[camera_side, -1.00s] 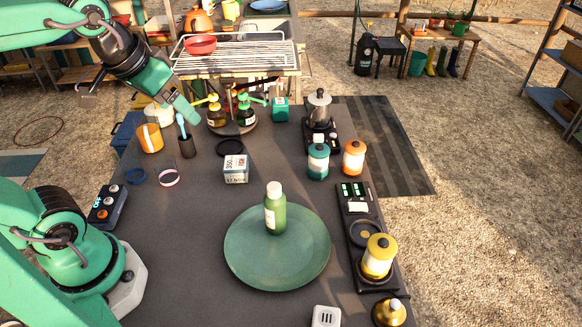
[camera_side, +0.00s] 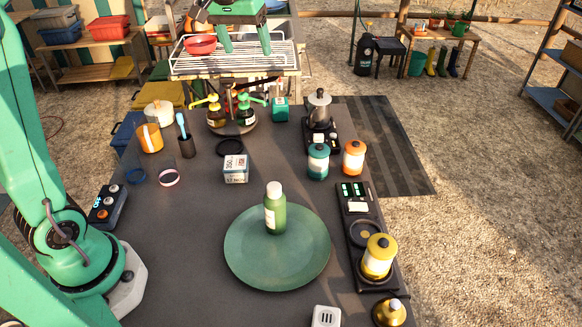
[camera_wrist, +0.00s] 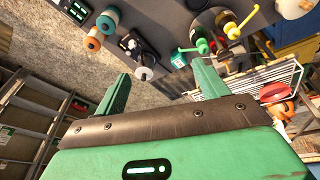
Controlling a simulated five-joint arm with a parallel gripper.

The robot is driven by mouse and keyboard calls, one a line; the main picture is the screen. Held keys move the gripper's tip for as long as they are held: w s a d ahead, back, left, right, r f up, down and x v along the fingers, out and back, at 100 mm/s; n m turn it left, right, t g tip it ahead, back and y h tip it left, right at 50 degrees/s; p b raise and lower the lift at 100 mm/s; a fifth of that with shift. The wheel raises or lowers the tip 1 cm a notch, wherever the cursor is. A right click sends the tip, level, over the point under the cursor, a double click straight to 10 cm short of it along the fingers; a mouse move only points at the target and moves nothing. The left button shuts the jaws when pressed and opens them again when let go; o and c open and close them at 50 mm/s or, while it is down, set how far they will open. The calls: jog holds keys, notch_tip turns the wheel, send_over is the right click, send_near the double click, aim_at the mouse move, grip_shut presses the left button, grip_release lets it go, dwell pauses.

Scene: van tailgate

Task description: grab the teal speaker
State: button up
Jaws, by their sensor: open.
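A small teal box (camera_side: 280,109) with a light marking stands at the back edge of the dark table, and it looks like the teal speaker. It is right of the pump bottles and left of the moka pot. My gripper (camera_side: 245,46) is open and empty, its two green fingers pointing down, above and left of the box in the side view, over the wire rack. In the wrist view my gripper (camera_wrist: 165,74) shows both fingers apart with nothing between them.
Pump bottles (camera_side: 245,108) stand on a round turntable close left of the box. The moka pot (camera_side: 319,108) and a teal canister (camera_side: 318,161) stand to its right. The wire rack (camera_side: 235,62) with a red bowl (camera_side: 200,44) is behind. The table in front is fairly clear.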

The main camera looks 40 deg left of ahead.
jog(key=w+a+f+n+g, duration=0.1)
jog(key=w+a+f+n, duration=0.2)
jog(key=w, duration=0.6)
jog(key=n+g, duration=0.2)
send_over(280, 104)
jog(key=f, duration=1.9)
jog(key=shift+w, duration=0.2)
jog(key=shift+f, duration=0.35)
jog(key=shift+f, duration=1.25)
jog(key=shift+f, duration=0.1)
jog(key=shift+s+f, duration=0.1)
jog(key=shift+f, duration=2.4)
